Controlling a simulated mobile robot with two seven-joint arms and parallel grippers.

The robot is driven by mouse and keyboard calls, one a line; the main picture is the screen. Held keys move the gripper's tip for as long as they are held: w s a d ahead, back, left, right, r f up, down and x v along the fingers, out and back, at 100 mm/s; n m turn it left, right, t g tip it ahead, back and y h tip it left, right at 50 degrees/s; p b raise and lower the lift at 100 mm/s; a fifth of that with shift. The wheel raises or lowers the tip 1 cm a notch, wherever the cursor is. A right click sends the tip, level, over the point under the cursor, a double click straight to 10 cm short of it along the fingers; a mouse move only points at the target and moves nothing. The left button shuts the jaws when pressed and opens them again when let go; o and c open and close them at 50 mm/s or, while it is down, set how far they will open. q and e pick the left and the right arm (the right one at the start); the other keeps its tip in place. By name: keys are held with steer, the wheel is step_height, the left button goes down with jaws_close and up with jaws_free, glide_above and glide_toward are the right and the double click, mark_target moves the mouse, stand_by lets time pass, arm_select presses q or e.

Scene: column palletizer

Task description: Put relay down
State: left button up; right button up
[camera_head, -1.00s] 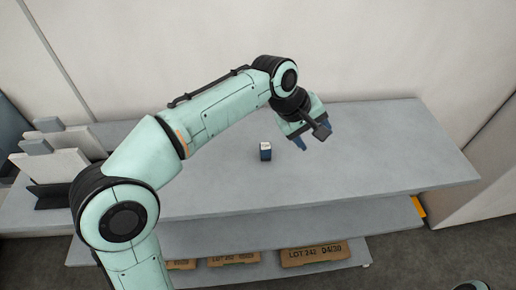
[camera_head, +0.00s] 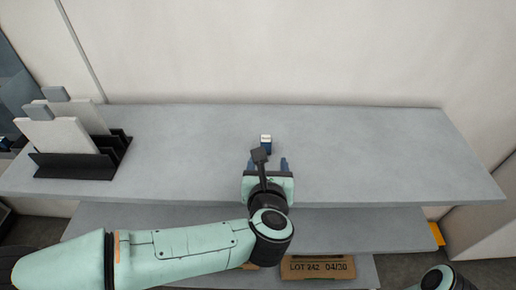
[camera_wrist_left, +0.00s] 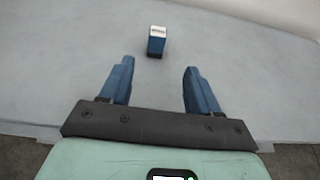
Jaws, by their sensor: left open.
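The relay, a small blue block with a white top (camera_head: 266,141), stands upright on the grey table top (camera_head: 370,160). The relay also shows in the left wrist view (camera_wrist_left: 157,41), beyond the fingertips. My left gripper (camera_head: 267,163) is open, its two blue fingers apart with nothing between them. It points at the relay from the front side of the table, a short gap away. In the left wrist view the open fingers (camera_wrist_left: 158,68) frame bare table, with the relay just past them. Of my right arm only a small part shows at the bottom right; its gripper is not in view.
A black rack (camera_head: 75,166) with pale boards stands at the left end of the table. A lower shelf (camera_head: 340,226) and cardboard boxes (camera_head: 318,267) are below the front edge. The table's right half is clear, and a wall stands behind.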

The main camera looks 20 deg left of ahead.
mark_target(266, 145)
arm_select(q)
steer(key=shift+w+a+f, duration=0.1)
steer(key=shift+a+f, duration=0.2)
steer(key=shift+f, duration=0.05)
steer(key=x, duration=0.7)
steer(key=shift+w+a, duration=0.1)
steer(key=shift+w, duration=0.15)
steer(key=p+x, duration=0.1)
steer(key=x, duration=0.4)
steer(key=shift+w+p, duration=0.2)
steer(key=shift+p, duration=0.1)
steer(key=shift+s, duration=0.1)
jaws_close()
